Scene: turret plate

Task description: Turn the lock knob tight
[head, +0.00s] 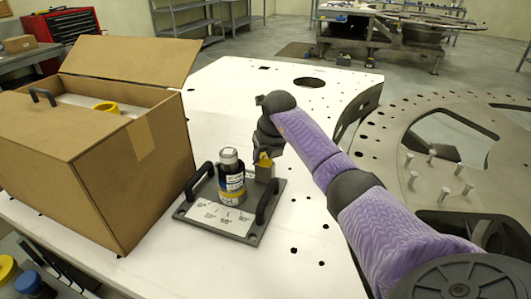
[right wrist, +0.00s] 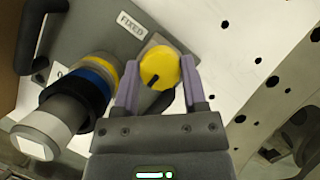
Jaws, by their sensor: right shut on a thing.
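The yellow lock knob (right wrist: 160,68) is a round disc with a dark slot. It sits on a block at the edge of the grey plate (right wrist: 112,40), near the word FIXED. My right gripper (right wrist: 160,85) has one finger on each side of the knob and is shut on it. In the head view the knob (head: 264,160) shows just below my right gripper (head: 267,146). A cylinder (head: 231,178) with yellow, blue and black bands and a grey top stands upright on the plate beside the knob. My left gripper is out of view.
The plate has two black handles (head: 267,202) and a white angle scale (head: 219,217). An open cardboard box (head: 100,165) stands close on the left. The white table (head: 230,90) is clear behind. A perforated metal plate (head: 400,125) with upright pins lies right.

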